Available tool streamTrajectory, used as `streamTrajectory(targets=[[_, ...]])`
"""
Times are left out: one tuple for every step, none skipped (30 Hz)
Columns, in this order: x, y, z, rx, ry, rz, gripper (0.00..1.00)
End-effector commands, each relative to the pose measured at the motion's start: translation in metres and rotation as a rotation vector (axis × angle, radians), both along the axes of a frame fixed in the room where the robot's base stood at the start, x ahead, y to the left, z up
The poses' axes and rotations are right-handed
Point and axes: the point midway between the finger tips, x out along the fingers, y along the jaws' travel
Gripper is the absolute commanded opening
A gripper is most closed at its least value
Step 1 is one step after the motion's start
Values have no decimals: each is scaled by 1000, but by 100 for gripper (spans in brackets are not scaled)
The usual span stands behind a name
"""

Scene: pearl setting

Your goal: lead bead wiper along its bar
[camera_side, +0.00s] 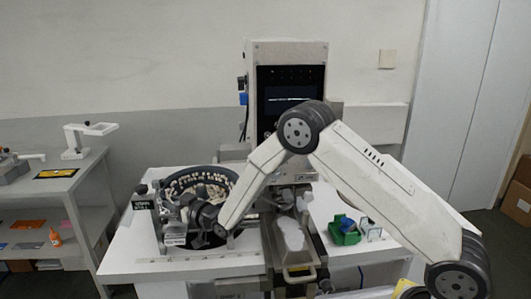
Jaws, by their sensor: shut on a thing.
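A round dark bowl (236,176) full of pale beads (208,190) sits on the white table at the left. My gripper (181,211) reaches in from the right at the bowl's near left rim. It is shut on a small dark part there, which I take to be the bead wiper. The jaws and wrist hide most of the wiper and its bar, so I cannot make out their exact shape or where along the bar the wiper sits.
A metal tray (291,236) with pale material lies right of my wrist. A green bin (344,231) stands farther right. A tall machine with a dark screen (291,96) rises behind. A side bench (58,180) is at far left.

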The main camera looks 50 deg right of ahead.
Motion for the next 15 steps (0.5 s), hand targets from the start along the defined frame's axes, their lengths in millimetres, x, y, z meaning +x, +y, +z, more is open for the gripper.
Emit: streamTrajectory(targets=[[0, 0, 0, 0, 1, 0, 0], [0, 0, 0, 0, 1, 0, 0], [0, 0, 0, 0, 1, 0, 0], [0, 0, 0, 0, 1, 0, 0], [0, 0, 0, 0, 1, 0, 0], [0, 0, 0, 0, 1, 0, 0], [0, 0, 0, 0, 1, 0, 0], [0, 0, 0, 0, 1, 0, 0], [0, 0, 0, 0, 1, 0, 0], [0, 0, 0, 0, 1, 0, 0], [0, 0, 0, 0, 1, 0, 0], [0, 0, 0, 0, 1, 0, 0], [0, 0, 1, 0, 0, 0, 0], [0, 0, 2, 0, 0, 0, 0], [0, 0, 4, 0, 0, 0, 0]])
